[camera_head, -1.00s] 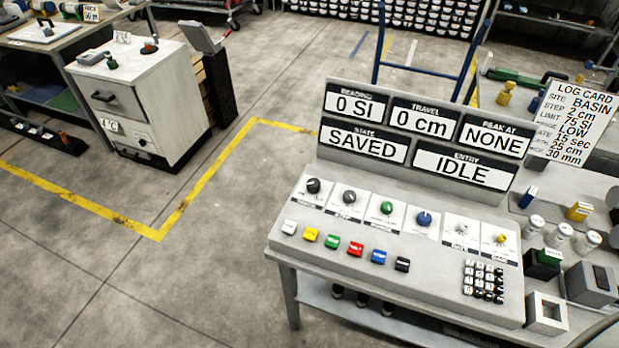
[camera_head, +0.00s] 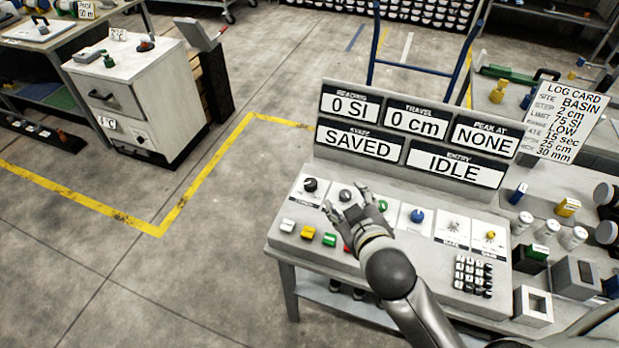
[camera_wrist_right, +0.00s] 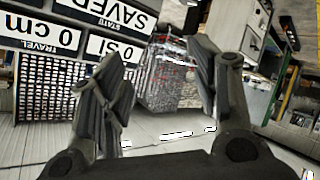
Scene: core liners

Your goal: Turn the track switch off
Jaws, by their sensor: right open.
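A grey control console (camera_head: 290,262) carries a row of knobs and small switches under its display board. Their labels are too small to read surely, so I cannot tell which one is the track switch. A small pale toggle (camera_head: 454,226) and a yellow-tipped one (camera_head: 490,236) stand at the row's right end. My right gripper (camera_head: 344,200) is open and empty, over the left half of the console near the black knob (camera_head: 310,185) and the grey knob (camera_head: 345,195). Its spread fingers also show in the right wrist view (camera_wrist_right: 158,75). My left gripper is out of view.
The display board (camera_head: 400,165) reads 0 SI, 0 cm, NONE, SAVED and IDLE. Coloured buttons (camera_head: 308,232) line the front, partly hidden by my right arm; a keypad (camera_head: 473,275) is at right. A log card (camera_head: 570,120) stands behind small parts.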

